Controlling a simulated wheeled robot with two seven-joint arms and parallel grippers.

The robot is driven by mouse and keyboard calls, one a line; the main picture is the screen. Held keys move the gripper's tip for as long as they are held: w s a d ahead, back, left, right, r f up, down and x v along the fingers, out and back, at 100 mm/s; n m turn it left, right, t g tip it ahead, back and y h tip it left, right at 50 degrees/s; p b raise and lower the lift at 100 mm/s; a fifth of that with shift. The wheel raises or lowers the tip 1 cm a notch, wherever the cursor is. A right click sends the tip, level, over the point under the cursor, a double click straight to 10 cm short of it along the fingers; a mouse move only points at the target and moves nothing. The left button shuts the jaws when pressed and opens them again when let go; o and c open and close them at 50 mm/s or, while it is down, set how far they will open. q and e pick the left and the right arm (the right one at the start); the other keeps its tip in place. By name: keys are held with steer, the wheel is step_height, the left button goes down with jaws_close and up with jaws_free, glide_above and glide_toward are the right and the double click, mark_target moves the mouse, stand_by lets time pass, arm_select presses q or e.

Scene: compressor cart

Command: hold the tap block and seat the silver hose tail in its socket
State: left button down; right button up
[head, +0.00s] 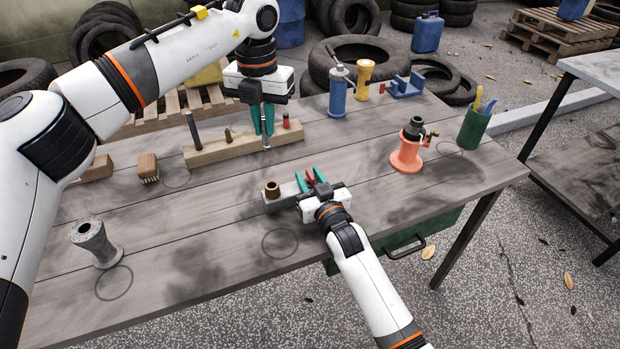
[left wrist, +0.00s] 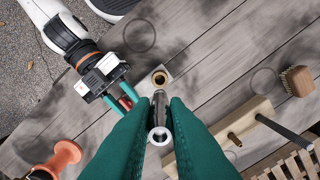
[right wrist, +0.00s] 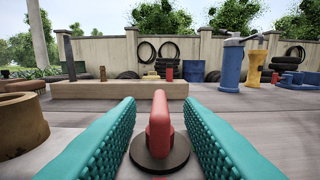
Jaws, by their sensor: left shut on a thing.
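The silver hose tail (head: 266,141) is held by my left gripper (head: 266,122), pointing down above the bench. In the left wrist view the hose tail (left wrist: 160,112) lies between the green fingers, and the brass socket (left wrist: 160,77) shows just beyond it, apart from it. The tap block (head: 284,198) is a grey block on the bench; its brass socket (head: 272,188) stands at the left end, open and empty. My right gripper (head: 312,181) is at the block's right end. In the right wrist view its teal fingers stand apart on both sides of the red tap handle (right wrist: 160,126), not touching it.
A wooden rack (head: 240,145) with several upright pieces stands behind the block. A salmon stand (head: 406,155) and a green cup (head: 474,130) are to the right. A brush (head: 148,168) and a grey flanged piece (head: 95,243) are to the left. The bench front is mostly clear.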

jaws_close()
arm_select(q)
step_height(320, 180, down, 13)
steer(key=shift+r, duration=0.1)
stand_by(0.6)
steer(key=shift+f, duration=0.2)
steer(key=c, duration=1.4)
jaws_free()
steer(key=shift+c, duration=0.2)
step_height(320, 180, up, 12)
steer(key=shift+r, duration=0.2)
